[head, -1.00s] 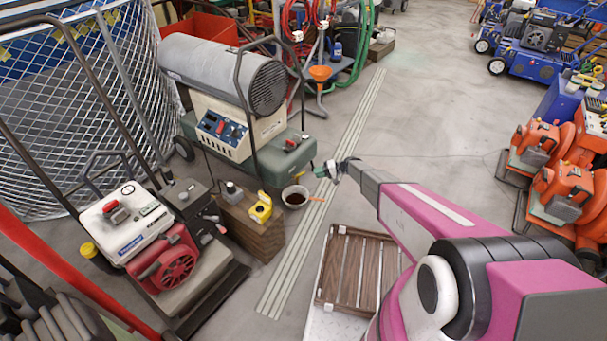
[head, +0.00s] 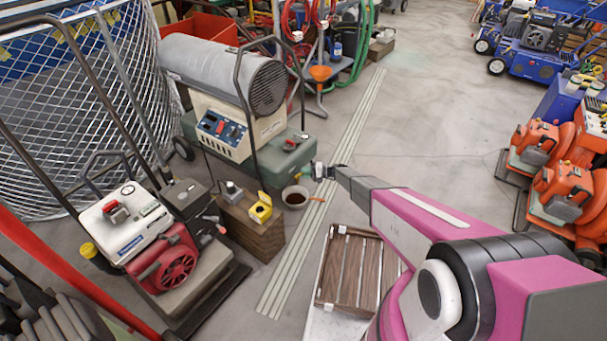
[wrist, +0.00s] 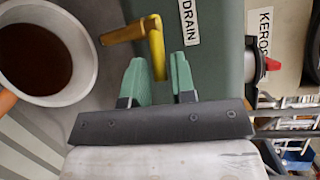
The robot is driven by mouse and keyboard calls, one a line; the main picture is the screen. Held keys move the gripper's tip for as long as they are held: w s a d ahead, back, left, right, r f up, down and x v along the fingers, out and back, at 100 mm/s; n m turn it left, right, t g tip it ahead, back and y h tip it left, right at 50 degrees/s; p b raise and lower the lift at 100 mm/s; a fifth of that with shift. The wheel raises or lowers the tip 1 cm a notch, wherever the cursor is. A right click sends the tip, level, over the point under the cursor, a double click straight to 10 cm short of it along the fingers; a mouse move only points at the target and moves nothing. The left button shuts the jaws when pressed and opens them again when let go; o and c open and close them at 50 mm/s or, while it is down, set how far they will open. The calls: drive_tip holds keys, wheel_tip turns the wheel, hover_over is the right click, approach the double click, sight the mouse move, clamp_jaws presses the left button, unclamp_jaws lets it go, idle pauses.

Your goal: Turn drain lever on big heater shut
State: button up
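The big heater (head: 222,75) has a grey barrel, a control panel and a green tank (head: 285,158). In the wrist view a yellow L-shaped drain lever (wrist: 156,45) shows beside the DRAIN label (wrist: 190,20) on the green tank (wrist: 220,80). One arm of the lever points left and the other points down the picture. My gripper (wrist: 158,82) is open, with green fingertips. In the head view my gripper (head: 326,171) is just right of the tank; the lever is not discernible there.
A pot of dark liquid (head: 295,197) is below the tank's corner; it also shows in the wrist view (wrist: 35,58), close left of my gripper. A wooden block (head: 255,235) carries a yellow item (head: 261,207). A slatted wooden crate (head: 330,270) is near my arm.

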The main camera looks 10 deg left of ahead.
drive_tip(key=shift+s+a, duration=0.1)
drive_tip(key=shift+a, duration=0.45)
clamp_jaws()
drive_tip(key=n+g, duration=0.2)
drive_tip(key=a+n+g+h, duration=0.1)
drive_tip(key=g, duration=0.1)
drive_tip(key=shift+w+f, duration=0.1)
drive_tip(key=shift+w, duration=0.15)
unclamp_jaws()
